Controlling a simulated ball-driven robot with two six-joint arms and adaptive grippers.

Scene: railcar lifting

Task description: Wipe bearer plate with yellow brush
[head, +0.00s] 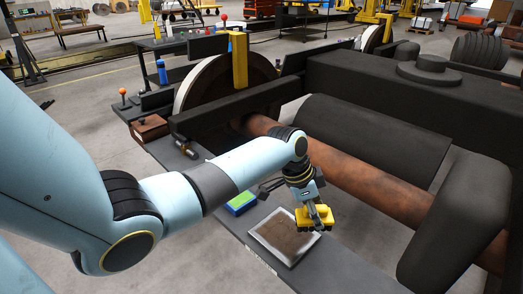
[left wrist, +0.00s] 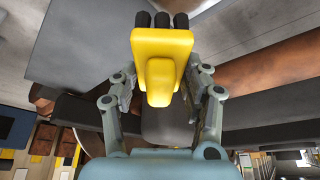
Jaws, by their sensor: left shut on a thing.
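The yellow brush (head: 314,218) is in my left gripper (head: 306,200), which is shut on it. In the left wrist view the brush (left wrist: 160,62) sits between the two fingers of the left gripper (left wrist: 162,92), with dark bristles at its far end. The bearer plate (head: 282,236) has a pale rim and a brown, dirty-looking face, and lies on the dark bench. In the head view the brush is over the plate's right side. I cannot tell whether the bristles touch it. My right gripper is not in view.
A green and blue box (head: 240,203) lies just left of the plate. A hammer-like tool (head: 187,149) lies farther back on the bench. A brown axle (head: 350,170) and a large dark frame (head: 420,100) stand close on the right. A large wheel (head: 205,85) stands behind.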

